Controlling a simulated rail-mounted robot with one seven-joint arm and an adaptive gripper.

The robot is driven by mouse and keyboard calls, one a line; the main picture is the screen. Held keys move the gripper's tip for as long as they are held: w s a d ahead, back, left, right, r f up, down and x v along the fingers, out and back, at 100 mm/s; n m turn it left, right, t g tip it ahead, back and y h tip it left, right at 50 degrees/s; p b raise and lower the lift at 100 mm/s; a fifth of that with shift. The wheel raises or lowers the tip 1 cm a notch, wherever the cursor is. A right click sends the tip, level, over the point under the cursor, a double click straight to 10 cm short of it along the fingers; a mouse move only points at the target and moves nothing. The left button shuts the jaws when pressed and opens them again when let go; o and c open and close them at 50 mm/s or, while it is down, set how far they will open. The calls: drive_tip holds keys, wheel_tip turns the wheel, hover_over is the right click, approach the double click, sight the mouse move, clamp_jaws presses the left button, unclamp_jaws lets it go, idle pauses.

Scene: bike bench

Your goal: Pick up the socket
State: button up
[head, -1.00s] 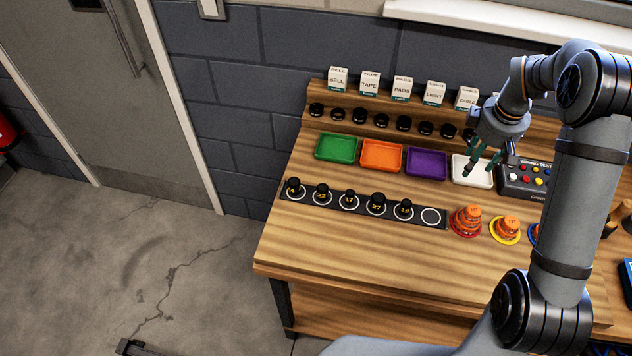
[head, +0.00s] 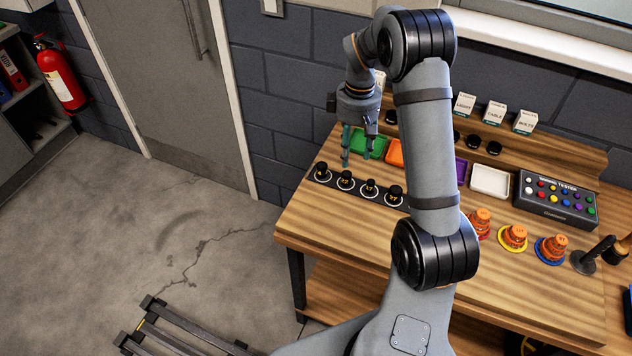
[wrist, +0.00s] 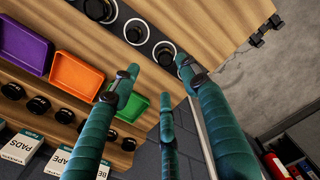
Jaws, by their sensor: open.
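Black sockets stand upright in a row on a dark strip with white rings. In the head view the leftmost socket (head: 322,169) and the second socket (head: 346,178) show, with two more to the right; the arm hides the strip's other end. My gripper (head: 357,162) has green fingers. It is open and empty, above the left end of the strip, beside the green tray. In the wrist view my gripper (wrist: 160,88) shows three spread fingers, with a socket (wrist: 165,53) beyond the tips. One finger partly covers the strip's end. Which socket is meant I cannot tell.
The green tray (head: 374,145), orange tray (wrist: 76,76), purple tray (wrist: 26,48) and white tray (head: 490,181) lie behind the strip. Black round parts and labelled boxes line the rear shelf. Orange stacks (head: 514,236) and a tester box (head: 556,199) are right. The bench front is clear.

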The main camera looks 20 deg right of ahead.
sight(347, 173)
wheel_tip(347, 173, down, 4)
drive_tip(key=shift+f+p, duration=0.2)
drive_tip(key=shift+p, duration=0.15)
drive_tip(key=f+p, duration=0.1)
drive_tip(key=f, duration=0.1)
drive_tip(key=a+f+p, duration=0.1)
drive_tip(key=f, duration=0.1)
drive_tip(key=shift+w+f, duration=0.1)
drive_tip(key=shift+f, duration=0.55)
drive_tip(key=shift+c, duration=0.9)
clamp_jaws()
